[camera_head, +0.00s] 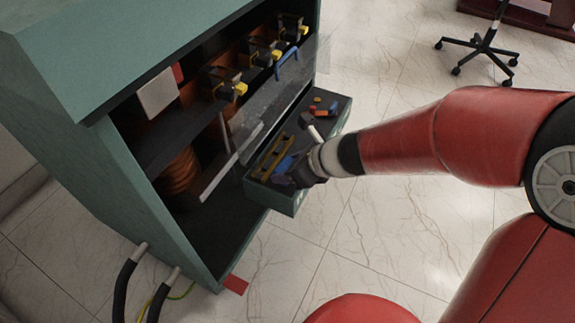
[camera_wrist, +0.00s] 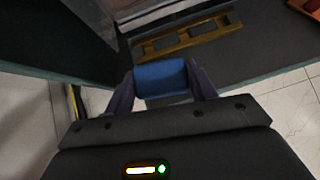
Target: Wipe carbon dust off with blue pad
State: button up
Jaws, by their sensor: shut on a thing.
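The blue pad (camera_wrist: 160,79) is between the two fingers of my gripper (camera_wrist: 162,86) in the wrist view, and the fingers are shut on it. In the head view my gripper (camera_head: 302,172) is over the near part of the open drawer (camera_head: 285,200) of the green cabinet, with a bit of blue (camera_head: 284,165) showing beside it. My arm and hand hide part of the drawer. I cannot make out carbon dust for sure; a clear panel (camera_head: 262,102) in the cabinet has greyish, speckled patches.
A yellow slotted holder (camera_head: 270,158) lies in the drawer, with small coloured items (camera_head: 318,104) at its far end. The green cabinet (camera_head: 85,150) holds several black parts with yellow ends (camera_head: 240,88). Black cables (camera_head: 125,285) stand at the lower left.

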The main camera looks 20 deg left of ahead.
jog(key=d, duration=1.1)
jog(key=shift+s+d, duration=0.25)
jog(key=shift+s, duration=0.2)
jog(key=shift+w, duration=0.1)
jog(key=w+d+r+m+t+h+p, duration=0.1)
jog(key=w+d+m+t+h, duration=0.5)
jog(key=w+d+m, duration=0.6)
jog(key=w+d+p, duration=0.1)
jog(key=w+d, duration=0.5)
jog(key=d, duration=0.3)
jog(key=shift+w+d+r+t+p, duration=0.25)
jog(key=shift+d+r+t+p, duration=0.05)
jog(key=shift+t+p, duration=0.1)
